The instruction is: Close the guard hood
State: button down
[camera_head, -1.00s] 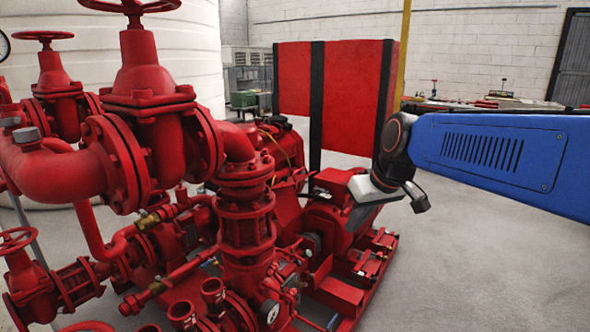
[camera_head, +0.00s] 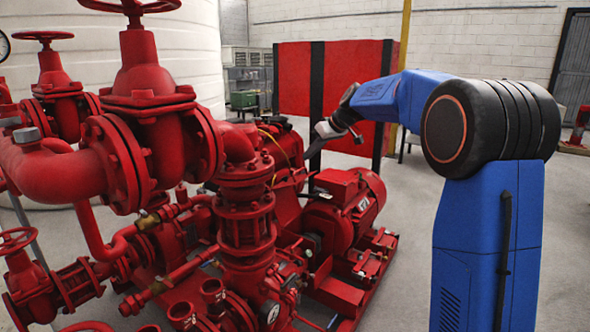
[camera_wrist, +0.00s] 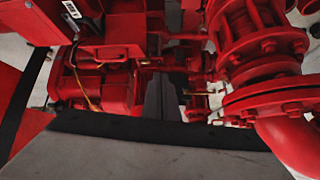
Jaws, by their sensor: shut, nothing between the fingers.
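The guard hood (camera_head: 287,208) appears to be the slanted red panel standing up between the red engine and the red motor in the head view. In the wrist view the grey fingers (camera_wrist: 162,104) are together and empty, over red machinery. I cannot tell whether they touch the panel, and I cannot single it out clearly in the wrist view.
The red motor (camera_head: 348,202) stands right of the panel on the red base frame. A tall red and black panel (camera_head: 297,85) stands behind my gripper. Red valves and pipes (camera_head: 150,100) crowd the left. The floor (camera_head: 405,240) right of the pumpset is clear.

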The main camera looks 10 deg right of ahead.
jog(key=n+t+y, duration=0.1)
jog(key=n+y, duration=0.1)
send_over(295, 173)
jog(key=s+d, duration=0.3)
notch_tip(295, 173, down, 5)
jog(key=x, duration=0.6)
jog(key=d+f+x, duration=0.1)
jog(key=x, duration=0.2)
jog(key=shift+s, duration=0.15)
jog(key=shift+s+d+f, duration=0.5)
jog(key=shift+s+f, duration=0.15)
jog(key=shift+s, duration=0.05)
jog(key=shift+d, duration=0.1)
